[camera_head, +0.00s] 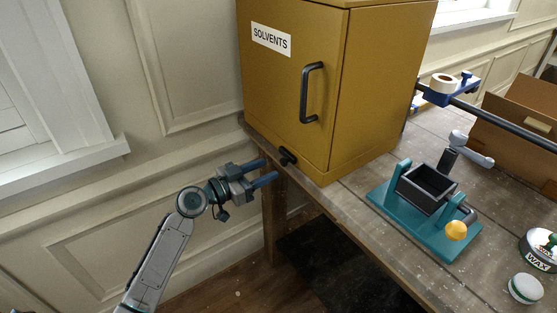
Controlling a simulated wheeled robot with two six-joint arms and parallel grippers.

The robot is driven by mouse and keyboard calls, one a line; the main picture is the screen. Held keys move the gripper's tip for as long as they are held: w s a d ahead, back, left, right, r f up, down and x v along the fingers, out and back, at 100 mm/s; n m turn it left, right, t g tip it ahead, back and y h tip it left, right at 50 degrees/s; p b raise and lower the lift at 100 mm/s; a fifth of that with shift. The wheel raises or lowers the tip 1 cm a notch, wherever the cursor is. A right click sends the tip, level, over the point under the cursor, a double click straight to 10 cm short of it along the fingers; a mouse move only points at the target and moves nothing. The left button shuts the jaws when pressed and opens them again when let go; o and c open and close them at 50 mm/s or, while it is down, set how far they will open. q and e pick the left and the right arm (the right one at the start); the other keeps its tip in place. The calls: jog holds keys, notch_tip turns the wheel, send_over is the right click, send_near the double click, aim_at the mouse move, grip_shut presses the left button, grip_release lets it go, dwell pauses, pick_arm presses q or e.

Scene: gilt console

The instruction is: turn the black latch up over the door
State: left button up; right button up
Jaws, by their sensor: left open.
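The black latch (288,157) is a small dark piece low on the front of the yellow cabinet, under the door's lower edge. It lies tilted to one side, not upright over the door. The cabinet door (286,84) carries a black bar handle (312,92) and looks closed. My left gripper (266,171) is open and empty, its blue fingers pointing right. In the picture it is just left of and below the latch, in front of the table edge; I see no contact. My right gripper is not in view.
The cabinet stands on a wooden table (347,205). To its right are a teal stand with a black tray (427,188), a yellow ball (456,231), a wax tin (541,248), a white-lidded jar (525,288) and a cardboard box (517,126). Open space lies left of the table.

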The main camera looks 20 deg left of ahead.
aim_at(282, 162)
pick_arm(q)
jog(key=p+x, duration=0.1)
jog(key=x, duration=0.3)
jog(key=shift+r, duration=0.1)
jog(key=shift+w+d, duration=0.45)
jog(key=shift+w, duration=0.05)
grip_shut()
